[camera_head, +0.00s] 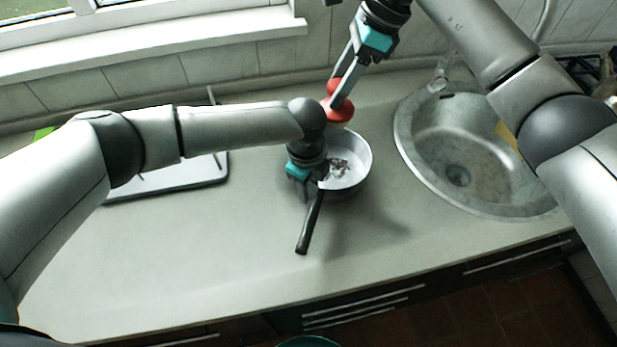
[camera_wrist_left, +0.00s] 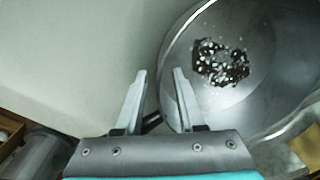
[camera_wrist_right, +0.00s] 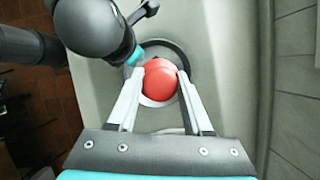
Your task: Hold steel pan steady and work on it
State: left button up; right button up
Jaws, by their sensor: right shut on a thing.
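The steel pan (camera_head: 358,178) stands on the counter with its black handle (camera_head: 308,230) pointing toward the front. A dark, speckled patch (camera_wrist_left: 220,62) lies on its inside floor. My left gripper (camera_wrist_left: 157,72) is open at the pan's left rim, near the handle. The handle's dark end shows low between its fingers in the left wrist view. In the head view my wrist hides the fingertips and part of the rim. My right gripper (camera_wrist_right: 160,72) is shut on a red round-topped tool (camera_wrist_right: 160,82), held above the pan's far rim.
A round sink (camera_head: 458,150) is set in the counter at right. A flat tray-like board (camera_head: 180,178) lies at left, partly behind my left arm. The wall and window sill (camera_head: 150,52) bound the back. The counter in front of the pan is clear.

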pick_arm(q)
jog(key=shift+f, duration=0.1)
jog(key=shift+c, duration=0.4)
grip_shut()
dwell(1.0)
